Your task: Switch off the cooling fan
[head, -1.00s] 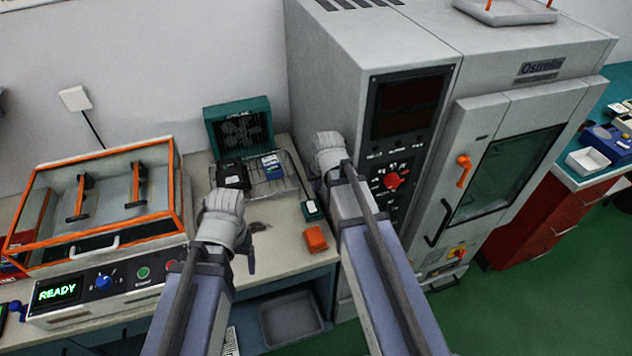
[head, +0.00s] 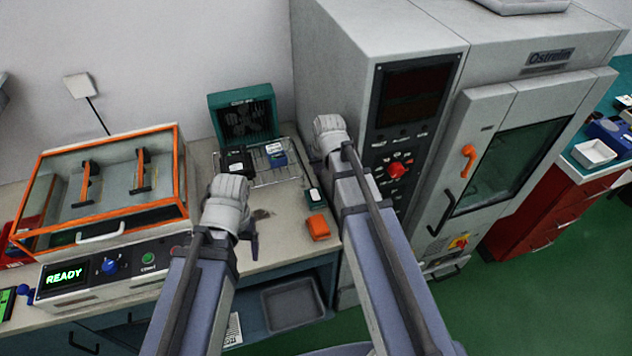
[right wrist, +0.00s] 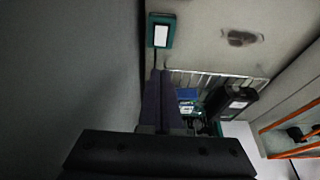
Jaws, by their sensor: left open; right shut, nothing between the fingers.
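The cooling fan (head: 243,119) is a teal box with a dark grille, standing at the back of the bench. A small teal block with a white face (head: 314,197) lies on the bench in front of it; it also shows in the right wrist view (right wrist: 160,32), with a dark cable running from it. My right gripper (right wrist: 163,76) is shut and empty, its fingertips pictured just below that block; I cannot tell the gap. In the head view its fingers are hidden behind my arm. My left gripper (head: 252,240) is open over the bench front, mostly hidden by its wrist.
A wire rack (head: 290,174) holds a black box (head: 238,161) and a blue item (head: 277,159). An orange block (head: 318,227) lies near the bench's front edge. A tall grey chamber (head: 335,80) stands close on the right, an orange-framed machine (head: 110,215) on the left.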

